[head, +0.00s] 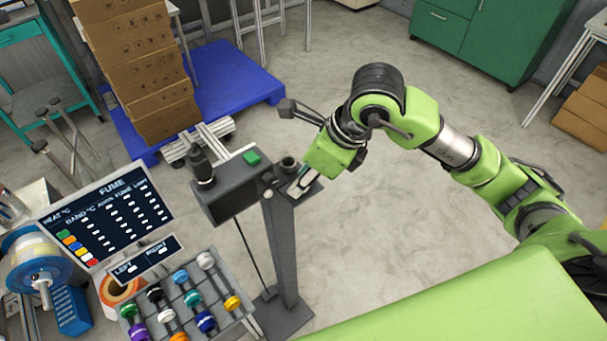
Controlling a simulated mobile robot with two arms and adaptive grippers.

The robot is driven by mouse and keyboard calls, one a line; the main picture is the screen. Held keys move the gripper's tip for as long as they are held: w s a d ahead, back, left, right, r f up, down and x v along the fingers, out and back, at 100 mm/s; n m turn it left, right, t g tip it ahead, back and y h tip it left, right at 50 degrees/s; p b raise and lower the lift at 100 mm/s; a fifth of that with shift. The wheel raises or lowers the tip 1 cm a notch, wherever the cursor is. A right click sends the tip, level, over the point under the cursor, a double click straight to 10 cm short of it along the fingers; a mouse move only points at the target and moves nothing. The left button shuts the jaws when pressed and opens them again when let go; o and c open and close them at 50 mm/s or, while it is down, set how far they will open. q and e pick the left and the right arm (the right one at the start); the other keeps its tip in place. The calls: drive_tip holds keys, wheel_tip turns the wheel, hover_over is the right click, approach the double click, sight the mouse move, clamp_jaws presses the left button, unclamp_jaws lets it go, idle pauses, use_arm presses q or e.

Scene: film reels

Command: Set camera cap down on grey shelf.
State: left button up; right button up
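My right gripper (302,184) points down and left over a small dark grey shelf (315,188) beside the top of a grey post. Its fingers are small and partly covered by my green wrist, so whether they are open or shut is unclear. A short dark round piece (288,163), possibly the camera cap, sits just left of the fingers. I cannot tell whether it is held or resting on something. A dark box-shaped camera (236,188) with a green button is mounted left of the post. My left gripper is not in view.
A grey rack (222,322) of several coloured spools stands lower left, below a display panel (110,215) labelled FUME. A blue pallet (233,88) with stacked cardboard boxes (135,60) is behind. A green cabinet (492,35) stands at the back right. The floor between is clear.

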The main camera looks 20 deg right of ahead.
drive_tip(key=shift+f, duration=0.25)
drive_tip(key=o, duration=0.9)
drive_tip(key=shift+r, duration=0.1)
drive_tip(key=shift+r, duration=0.2)
drive_tip(key=b+v, duration=0.1)
drive_tip(key=v, duration=1)
drive_tip(key=shift+s+d+r+b, duration=0.1)
drive_tip(key=shift+d+r+b, duration=0.1)
drive_tip(key=shift+r+b, duration=0.1)
